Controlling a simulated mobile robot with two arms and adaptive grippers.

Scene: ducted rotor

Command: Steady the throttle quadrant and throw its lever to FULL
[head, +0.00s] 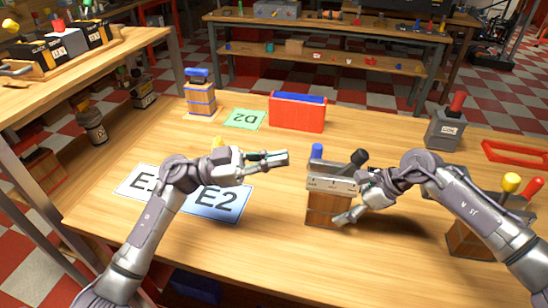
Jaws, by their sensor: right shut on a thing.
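The throttle quadrant (328,207) is a wooden box with a pale metal top plate, upright near the front middle of the table. Its lever has a black knob (359,158) and leans to the right; the plate's markings are too small to read. My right gripper (347,204) is at the box's right side and is shut on the quadrant, its fingers partly hiding that side. My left gripper (282,158) is in the air left of the quadrant, pointing right and apart from it. I cannot tell how far its fingers are spread.
A blue knob (317,151) shows behind the quadrant's left. A red box (297,112) stands behind. Label E2 (218,203) lies left, and D2 (244,119) at the back. A grey lever box (445,130) and a wooden one (470,242) stand right.

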